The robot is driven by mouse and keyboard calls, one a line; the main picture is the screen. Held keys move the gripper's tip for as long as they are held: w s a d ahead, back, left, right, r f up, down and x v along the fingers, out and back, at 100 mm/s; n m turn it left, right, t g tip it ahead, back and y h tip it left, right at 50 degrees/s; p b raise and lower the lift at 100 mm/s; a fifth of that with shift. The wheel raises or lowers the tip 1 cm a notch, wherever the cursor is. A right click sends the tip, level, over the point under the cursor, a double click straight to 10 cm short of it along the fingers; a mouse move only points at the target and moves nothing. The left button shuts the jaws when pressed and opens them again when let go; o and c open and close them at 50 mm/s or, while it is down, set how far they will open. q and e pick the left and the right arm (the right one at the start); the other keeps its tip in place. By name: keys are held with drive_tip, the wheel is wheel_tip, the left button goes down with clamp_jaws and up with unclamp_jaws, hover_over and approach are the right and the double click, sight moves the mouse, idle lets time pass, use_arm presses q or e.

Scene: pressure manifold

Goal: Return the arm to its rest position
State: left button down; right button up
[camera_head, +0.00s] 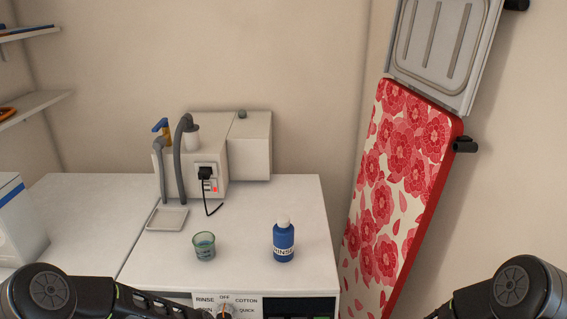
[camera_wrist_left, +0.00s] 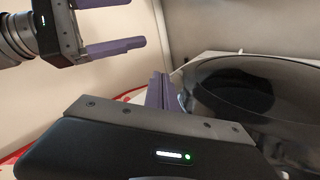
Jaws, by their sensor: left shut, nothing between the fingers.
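My left arm (camera_head: 130,300) reaches in from the lower left of the head view, towards the front panel of the white machine; its gripper is hidden there below the frame. In the left wrist view my left gripper (camera_wrist_left: 161,90) has its purple fingers together, with nothing between them. My right arm (camera_head: 510,292) shows at the lower right of the head view. My right gripper (camera_wrist_left: 130,22) shows at the upper left of the left wrist view, its two purple fingers apart and empty.
A dark round door (camera_wrist_left: 250,90) is close to the left fingers. The machine's knob (camera_head: 225,311) is at the bottom edge. On its top stand a cup (camera_head: 204,246), a blue RINSE bottle (camera_head: 284,242) and a dispenser (camera_head: 249,147). A floral ironing board (camera_head: 400,170) leans right.

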use_arm(q)
drive_tip(key=s+a+f+n+y+b, duration=0.1)
drive_tip(key=s+a+f+n, duration=0.1)
drive_tip(key=s+f, duration=0.4)
drive_tip(key=s+a+f+n+y+b, duration=0.1)
drive_tip(key=s+a+f+n+y, duration=0.1)
drive_tip(key=s+f, duration=0.5)
drive_tip(key=s+n, duration=0.1)
drive_tip(key=s, duration=0.3)
drive_tip(key=shift+a+f+y+b, duration=0.25)
drive_tip(key=shift+f+y+b, duration=0.05)
drive_tip(key=shift+b, duration=0.05)
use_arm(e)
drive_tip(key=s+f+n+h, duration=0.1)
drive_tip(key=s+f+n, duration=0.7)
drive_tip(key=f+n, duration=0.1)
drive_tip(key=shift+s+a+t+h, duration=0.3)
drive_tip(key=shift+a+t, duration=0.1)
